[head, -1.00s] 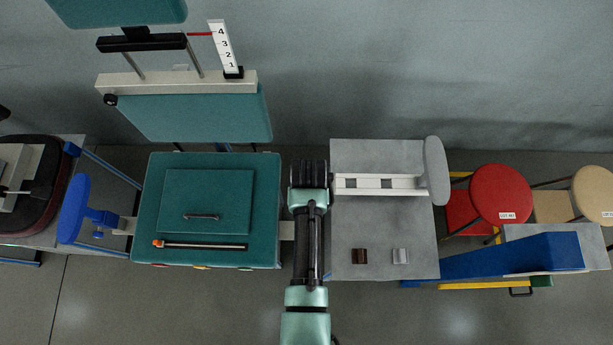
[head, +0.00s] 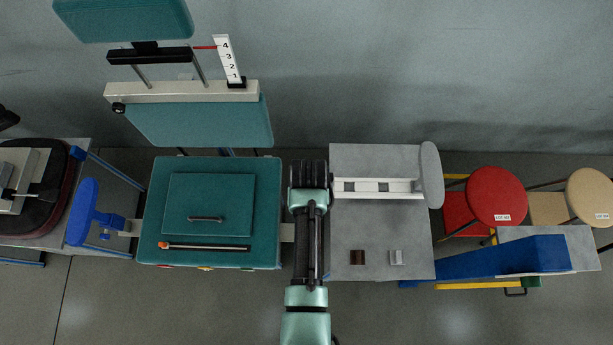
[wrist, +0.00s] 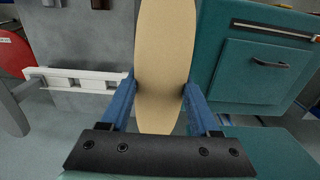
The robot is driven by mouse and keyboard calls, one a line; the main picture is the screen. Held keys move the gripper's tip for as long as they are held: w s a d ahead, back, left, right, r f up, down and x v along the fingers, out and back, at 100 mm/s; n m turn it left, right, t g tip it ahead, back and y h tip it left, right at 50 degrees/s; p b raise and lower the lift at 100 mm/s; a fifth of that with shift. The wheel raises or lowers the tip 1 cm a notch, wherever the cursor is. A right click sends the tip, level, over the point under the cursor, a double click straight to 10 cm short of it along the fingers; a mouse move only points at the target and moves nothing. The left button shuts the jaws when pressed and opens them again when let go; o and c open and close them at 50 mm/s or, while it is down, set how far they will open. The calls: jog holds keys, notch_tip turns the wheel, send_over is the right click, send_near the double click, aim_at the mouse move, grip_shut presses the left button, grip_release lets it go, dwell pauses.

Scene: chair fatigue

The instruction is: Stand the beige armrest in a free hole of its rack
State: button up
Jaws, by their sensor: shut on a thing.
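The beige armrest (wrist: 164,50), a long rounded pad, is held between the blue fingers of my gripper (wrist: 160,88) in the wrist view. In the head view my gripper (head: 308,173) hides it from above. Two holes show empty. A grey oval armrest (head: 431,175) stands at the rack's right end. The rack also shows at left in the wrist view (wrist: 98,76), beside the armrest and apart from it.
A grey table (head: 375,225) carries a brown block (head: 357,257) and a light block (head: 396,257). A teal chair seat (head: 265,190) with a blue armrest (head: 82,212) is at left. Red (head: 496,195) and beige (head: 592,195) stools stand at right, near a blue beam (head: 500,258).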

jog(key=shift+r, duration=0.4)
jog(key=shift+r+p, duration=0.1)
jog(key=shift+p, duration=0.25)
notch_tip(320, 180, up, 4)
jog(key=p, duration=0.4)
jog(key=shift+w+f, duration=0.1)
jog(key=shift+f, duration=0.1)
